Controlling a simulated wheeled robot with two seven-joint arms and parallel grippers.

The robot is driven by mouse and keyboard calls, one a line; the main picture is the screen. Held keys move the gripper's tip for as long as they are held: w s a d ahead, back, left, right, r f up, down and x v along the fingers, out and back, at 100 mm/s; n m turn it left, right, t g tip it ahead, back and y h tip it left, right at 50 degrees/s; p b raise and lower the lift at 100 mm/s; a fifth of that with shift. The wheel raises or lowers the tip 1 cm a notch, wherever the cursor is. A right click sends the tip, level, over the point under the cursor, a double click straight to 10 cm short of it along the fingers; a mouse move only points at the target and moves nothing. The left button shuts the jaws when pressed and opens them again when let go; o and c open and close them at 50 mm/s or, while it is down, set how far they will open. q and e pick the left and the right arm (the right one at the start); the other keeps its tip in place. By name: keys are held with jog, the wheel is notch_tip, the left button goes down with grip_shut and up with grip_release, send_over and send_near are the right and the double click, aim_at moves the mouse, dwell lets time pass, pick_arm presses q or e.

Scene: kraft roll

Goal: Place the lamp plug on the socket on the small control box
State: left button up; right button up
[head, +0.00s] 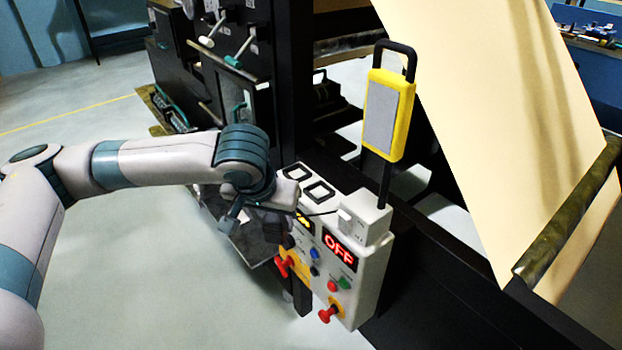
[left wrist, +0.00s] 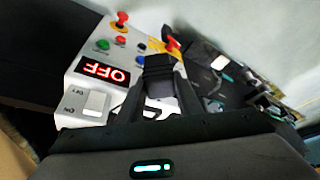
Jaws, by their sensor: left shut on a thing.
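The control box (head: 372,265) is pale grey, with a lit red OFF display and colored buttons; it also shows in the left wrist view (left wrist: 75,75). A smaller box with a white switch (head: 362,220) sits on its top. The yellow lamp (head: 388,112) stands upright there on a black post. My left gripper (head: 288,238) is at the box's left side, partly hidden by my wrist. In the left wrist view its fingers are shut on a dark block, apparently the lamp plug (left wrist: 158,66). A thin black cable runs from the small box toward the gripper. I cannot clearly identify the socket.
Red knobs (head: 328,314) stick out from the box front. A dark machine frame (head: 290,80) stands behind the box. Open floor (head: 130,250) lies at the left.

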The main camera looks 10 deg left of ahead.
pick_arm(q)
jog(key=shift+a, duration=0.1)
pick_arm(e)
jog(key=shift+a, duration=0.3)
jog(key=shift+r, duration=0.1)
